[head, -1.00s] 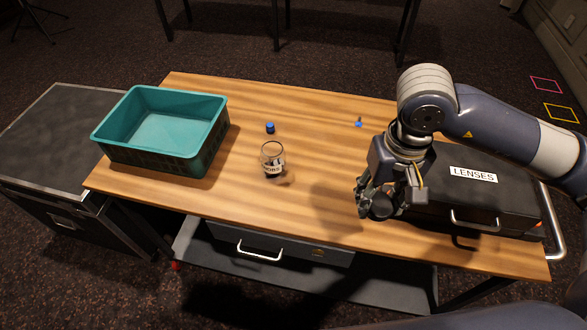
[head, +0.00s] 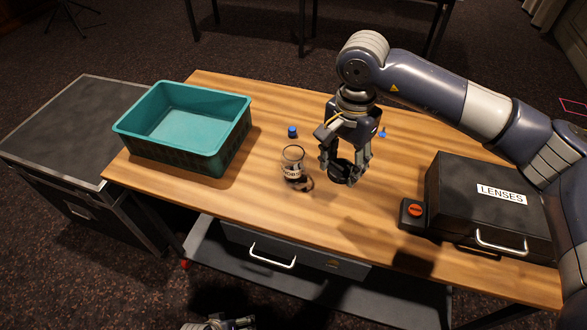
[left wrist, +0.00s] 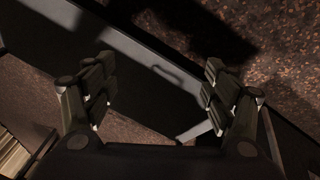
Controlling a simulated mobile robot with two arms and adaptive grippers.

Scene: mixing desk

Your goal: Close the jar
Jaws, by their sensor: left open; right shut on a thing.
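The clear glass jar (head: 292,164) with a printed label stands upright on the wooden table, with dark contents low in it. Its top looks open. My right gripper (head: 345,166) is shut on a dark round lid (head: 341,174), just right of the jar and apart from it, seemingly above the table. The fingers hide part of the lid. My left gripper (head: 220,323) shows only partly at the bottom edge of the head view. In the left wrist view its fingers (left wrist: 158,88) are spread and empty, away from the tabletop.
A teal crate (head: 238,133) stands on the table's left. A small blue cap (head: 292,131) lies behind the jar, and another small blue thing (head: 382,132) behind my right gripper. A black LENSES case (head: 460,200) and a red-button box (head: 413,213) are at right.

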